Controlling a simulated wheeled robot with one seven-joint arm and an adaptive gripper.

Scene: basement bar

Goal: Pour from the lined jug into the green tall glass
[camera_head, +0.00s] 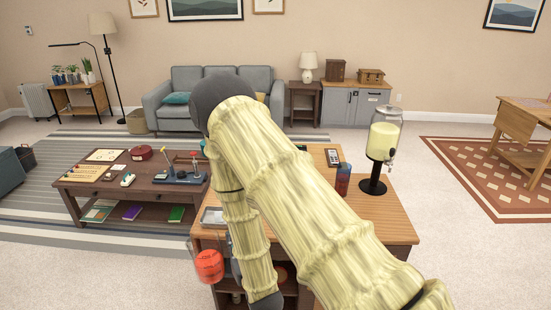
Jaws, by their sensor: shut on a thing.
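A clear jug with red-orange liquid (208,266) is at the left front corner of the wooden cabinet, in front of its side; it looks tilted. Lines on it are too small to make out. My gripper (233,268) is mostly hidden behind my forearm; grey parts of it show beside the jug, and it is shut on the jug. I cannot make out the green tall glass; my arm covers much of the cabinet top. A small teal patch shows at the arm's left edge, too little to identify.
A low dark table (85,192) with several items stands left. Carpet is clear at right.

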